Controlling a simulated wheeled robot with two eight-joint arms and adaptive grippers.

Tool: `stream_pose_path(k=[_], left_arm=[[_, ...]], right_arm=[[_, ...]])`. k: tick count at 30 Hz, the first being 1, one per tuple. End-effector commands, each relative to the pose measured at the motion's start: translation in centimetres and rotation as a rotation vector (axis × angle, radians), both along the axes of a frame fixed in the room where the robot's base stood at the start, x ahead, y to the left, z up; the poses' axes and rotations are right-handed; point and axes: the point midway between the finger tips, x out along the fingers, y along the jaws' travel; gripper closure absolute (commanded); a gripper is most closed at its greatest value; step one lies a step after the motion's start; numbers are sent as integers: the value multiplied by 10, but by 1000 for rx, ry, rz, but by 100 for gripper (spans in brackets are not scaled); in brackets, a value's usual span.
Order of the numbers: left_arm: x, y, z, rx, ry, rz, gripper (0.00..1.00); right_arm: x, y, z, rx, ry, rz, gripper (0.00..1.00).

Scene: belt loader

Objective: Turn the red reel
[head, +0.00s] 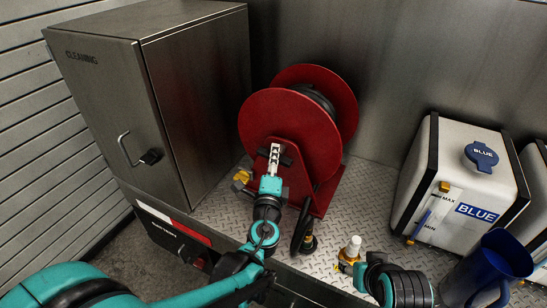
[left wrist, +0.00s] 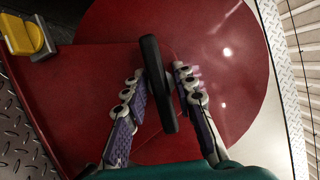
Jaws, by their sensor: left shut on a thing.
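The red reel (head: 290,125) stands upright on the tread-plate deck with dark hose wound between its two discs. Its near red disc (left wrist: 215,50) fills much of the left wrist view. My left gripper (head: 274,150) is at the face of this disc. Its fingers (left wrist: 163,80) are shut on a black handle (left wrist: 157,85), one on each side of it. In the head view the gripper partly covers the handle.
A steel cabinet (head: 170,100) marked CLEANING stands left of the reel. A white tank (head: 450,170) marked BLUE and a blue jug (head: 490,270) are at right. A brass-and-white fitting (head: 350,250) and a hanging hose end (head: 305,235) are near the deck's front. A yellow part (left wrist: 25,35) sits beside the reel.

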Motion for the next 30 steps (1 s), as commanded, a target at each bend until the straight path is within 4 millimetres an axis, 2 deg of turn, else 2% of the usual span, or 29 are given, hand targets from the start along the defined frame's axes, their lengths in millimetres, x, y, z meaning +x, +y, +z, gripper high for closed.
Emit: stream_pose_path(k=[2,10,14,17,24,30], left_arm=[[-1,-1,-1,-2,1,-2,65],[-1,0,-1,-2,1,-1,65],[-9,0,-1,-2,0,-2,65],[-25,0,-2,-2,0,-2,65],[-79,0,-6,-2,1,-5,65],[-110,1,-8,-2,1,-4,65]], right_arm=[[0,0,0,0,0,0,49],[0,0,0,0,0,0,49],[0,0,0,0,0,0,49],[0,0,0,0,0,0,49],[0,0,0,0,0,0,49],[0,0,0,0,0,0,49]])
